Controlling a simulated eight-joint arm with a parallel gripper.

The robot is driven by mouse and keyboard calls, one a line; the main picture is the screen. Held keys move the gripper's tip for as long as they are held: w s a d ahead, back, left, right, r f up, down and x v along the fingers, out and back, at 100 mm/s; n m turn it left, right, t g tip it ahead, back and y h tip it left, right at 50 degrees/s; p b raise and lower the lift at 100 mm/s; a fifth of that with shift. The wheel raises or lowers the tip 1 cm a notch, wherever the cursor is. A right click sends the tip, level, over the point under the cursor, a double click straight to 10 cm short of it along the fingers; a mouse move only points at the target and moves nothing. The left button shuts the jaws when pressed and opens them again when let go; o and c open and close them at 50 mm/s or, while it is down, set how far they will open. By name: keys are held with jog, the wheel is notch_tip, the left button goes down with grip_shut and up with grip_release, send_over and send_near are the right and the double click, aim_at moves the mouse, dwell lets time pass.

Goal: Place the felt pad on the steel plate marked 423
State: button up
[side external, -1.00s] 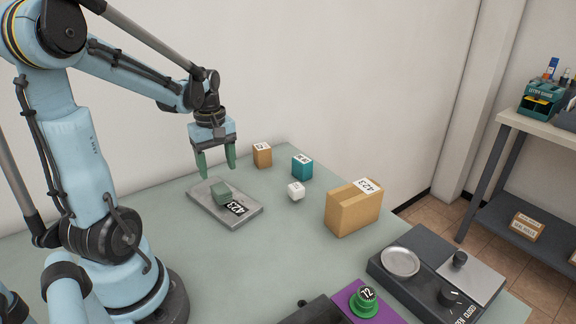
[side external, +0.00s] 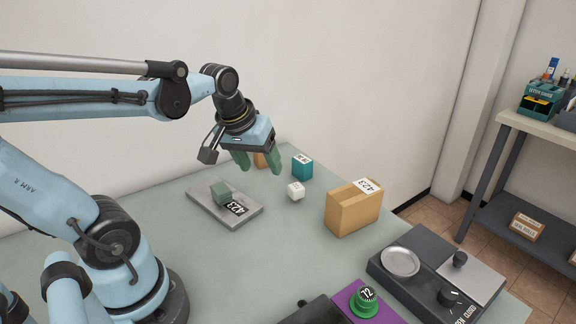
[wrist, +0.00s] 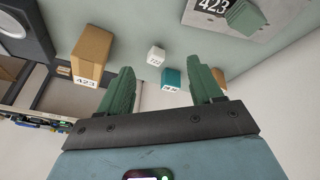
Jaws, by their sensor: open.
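The steel plate (side external: 243,217) lies on the table, with a black label reading 423 on its near right part. A small grey-green block, which looks like the felt pad (side external: 221,193), rests on the plate beside the label. Both also show at the top right of the wrist view, the plate (wrist: 212,27) and the pad (wrist: 245,18). My gripper (side external: 260,166) is open and empty, tilted in the air above and to the right of the plate, apart from the pad. In the wrist view its green fingers (wrist: 162,85) are spread.
Near my gripper are a teal block (side external: 302,167), a white cube (side external: 296,191) and a partly hidden orange block (side external: 261,160). A tan box marked 423 (side external: 353,212) stands to the right. A dark panel (side external: 420,262) and a green knob marked 72 (side external: 364,300) are at front right.

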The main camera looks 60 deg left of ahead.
jog(key=d+m+t+h, duration=0.1)
jog(key=d+m+t, duration=0.2)
jog(key=d+m, duration=0.3)
jog(key=shift+d+f+m, duration=0.4)
jog(key=shift+d+f, duration=0.05)
jog(key=shift+d, duration=0.55)
